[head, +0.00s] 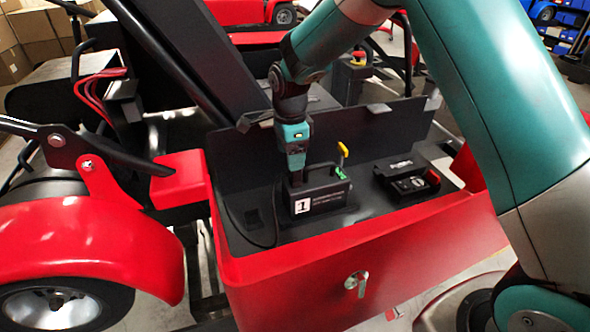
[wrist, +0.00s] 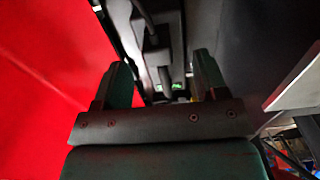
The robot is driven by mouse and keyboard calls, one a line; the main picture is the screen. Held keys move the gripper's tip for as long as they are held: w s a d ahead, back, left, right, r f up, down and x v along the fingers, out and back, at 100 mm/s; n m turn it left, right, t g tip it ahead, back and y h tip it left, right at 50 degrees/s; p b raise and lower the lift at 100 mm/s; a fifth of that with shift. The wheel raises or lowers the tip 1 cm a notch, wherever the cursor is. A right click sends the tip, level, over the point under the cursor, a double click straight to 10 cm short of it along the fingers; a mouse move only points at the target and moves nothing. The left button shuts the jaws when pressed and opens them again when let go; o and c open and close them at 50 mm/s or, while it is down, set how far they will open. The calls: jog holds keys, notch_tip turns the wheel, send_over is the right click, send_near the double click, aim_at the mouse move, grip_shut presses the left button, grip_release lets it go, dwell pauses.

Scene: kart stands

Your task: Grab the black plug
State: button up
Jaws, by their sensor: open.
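In the head view my gripper (head: 296,176) points down into the red kart's open black compartment, at the left end of a black box (head: 334,197) with a white "1" label. A black cable runs down the box's left side. In the wrist view my gripper (wrist: 162,75) is open, with one finger on each side. A dark upright piece (wrist: 165,76) shows between the fingers, with a small green spot near it. It may be the black plug, but the dark picture leaves this unclear. I see no contact. In the head view my fingers hide the plug's place.
A yellow-topped lever (head: 342,150) with a green base stands at the box's right end. A second black unit (head: 408,180) lies to its right. A raised black lid (head: 385,130) stands behind, and the red front wall (head: 365,250) bounds the compartment.

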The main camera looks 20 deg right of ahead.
aim_at(295, 175)
jog(key=f, duration=0.1)
jog(key=f+p, duration=0.2)
jog(key=f, duration=0.1)
jog(key=shift+s+d, duration=0.25)
jog(key=shift+f, duration=0.65)
jog(key=c, duration=1)
